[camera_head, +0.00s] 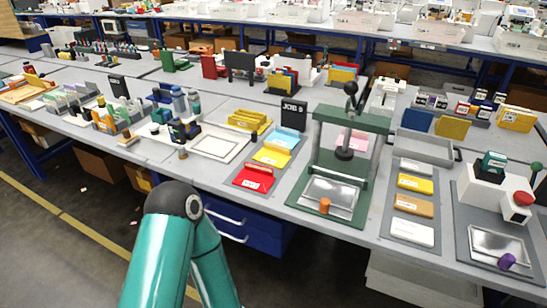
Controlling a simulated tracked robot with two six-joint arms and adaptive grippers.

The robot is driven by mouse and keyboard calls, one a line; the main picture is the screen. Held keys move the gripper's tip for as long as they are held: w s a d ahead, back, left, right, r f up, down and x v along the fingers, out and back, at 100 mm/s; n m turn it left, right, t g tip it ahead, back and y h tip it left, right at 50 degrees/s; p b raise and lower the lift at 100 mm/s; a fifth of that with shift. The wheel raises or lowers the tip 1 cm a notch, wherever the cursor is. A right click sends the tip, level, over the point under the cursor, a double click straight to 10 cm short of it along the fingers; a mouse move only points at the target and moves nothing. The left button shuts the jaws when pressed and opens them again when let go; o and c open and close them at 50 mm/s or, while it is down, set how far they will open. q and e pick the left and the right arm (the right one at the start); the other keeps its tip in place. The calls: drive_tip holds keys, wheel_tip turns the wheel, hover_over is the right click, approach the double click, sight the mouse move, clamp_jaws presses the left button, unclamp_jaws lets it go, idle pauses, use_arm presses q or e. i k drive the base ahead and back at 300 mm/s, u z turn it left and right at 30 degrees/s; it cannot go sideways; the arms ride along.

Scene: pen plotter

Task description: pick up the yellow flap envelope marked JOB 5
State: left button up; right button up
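A black sign (294,112) with white lettering that seems to begin with JOB stands at the back of the bench; its number is too small to read surely. In front of it lie a blue flat piece (283,138), a yellow flat piece (268,157) and a red flat piece (245,182) in a row. The yellow piece may be the envelope, but I cannot read a mark on it. A grey board (391,226) to the right carries several flat pieces, including a yellow one (415,184). Neither of my grippers is in view; only a teal arm of mine shows.
A green-framed press (315,120) stands just right of the row. A white tray (235,151) lies to its left. A yellow tray (243,120) sits behind. A white machine with a red knob (495,190) is at the far right. The bench's front edge runs below.

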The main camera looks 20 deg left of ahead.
sight(275, 155)
drive_tip(key=u, duration=0.15)
drive_tip(key=i, duration=0.2)
drive_tip(key=z, duration=2.7)
drive_tip(key=k, duration=2.5)
drive_tip(key=z, duration=0.65)
drive_tip(key=i, duration=0.1)
drive_tip(key=u, duration=2.2)
drive_tip(key=i, duration=0.9)
drive_tip(key=z, duration=0.05)
